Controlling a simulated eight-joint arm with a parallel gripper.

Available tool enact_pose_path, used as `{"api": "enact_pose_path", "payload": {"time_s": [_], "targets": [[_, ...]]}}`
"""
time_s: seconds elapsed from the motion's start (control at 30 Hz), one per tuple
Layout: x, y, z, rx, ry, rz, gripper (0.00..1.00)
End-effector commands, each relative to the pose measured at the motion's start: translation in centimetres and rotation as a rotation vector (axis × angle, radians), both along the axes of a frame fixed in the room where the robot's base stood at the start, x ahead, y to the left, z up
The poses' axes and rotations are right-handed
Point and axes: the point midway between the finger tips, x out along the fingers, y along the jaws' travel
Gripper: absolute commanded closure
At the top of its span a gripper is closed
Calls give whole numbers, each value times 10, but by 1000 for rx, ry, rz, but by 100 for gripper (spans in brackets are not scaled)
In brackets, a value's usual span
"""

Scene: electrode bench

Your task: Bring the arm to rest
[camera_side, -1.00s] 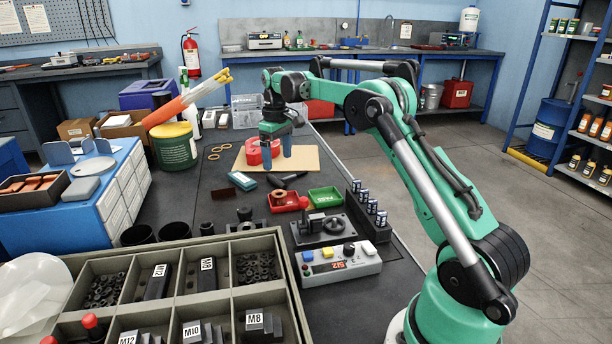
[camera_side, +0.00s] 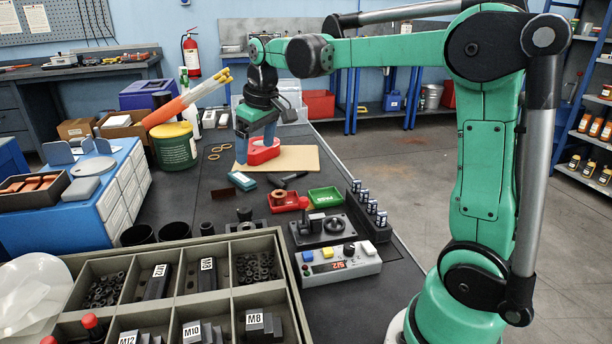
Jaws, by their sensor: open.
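My gripper (camera_side: 255,150) is open, with its two blue fingers pointing down over the left part of a tan board (camera_side: 298,158). A red object (camera_side: 264,154) sits on that board. In the picture the fingers overlap its left and upper edges. I cannot tell whether they touch it. No object is visibly held between the fingers. My arm reaches in from the right, with its elbow high at the upper right.
Red (camera_side: 284,202) and green (camera_side: 325,197) trays, a control box (camera_side: 340,262) and a compartment tray (camera_side: 285,285) stand nearer. A green tub (camera_side: 175,150) and orange tube (camera_side: 165,112) are left of my gripper. Open floor (camera_side: 400,185) lies right of the bench.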

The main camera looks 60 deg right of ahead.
Motion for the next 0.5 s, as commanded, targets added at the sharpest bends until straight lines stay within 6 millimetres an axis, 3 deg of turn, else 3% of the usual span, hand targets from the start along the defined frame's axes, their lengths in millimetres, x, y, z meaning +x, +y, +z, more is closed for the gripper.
{"api": "enact_pose_path", "payload": {"time_s": [0.2,0.5], "targets": [[-50,55,-3,5,-155,13,16],[-105,98,-37,53,-326,22,16]]}}
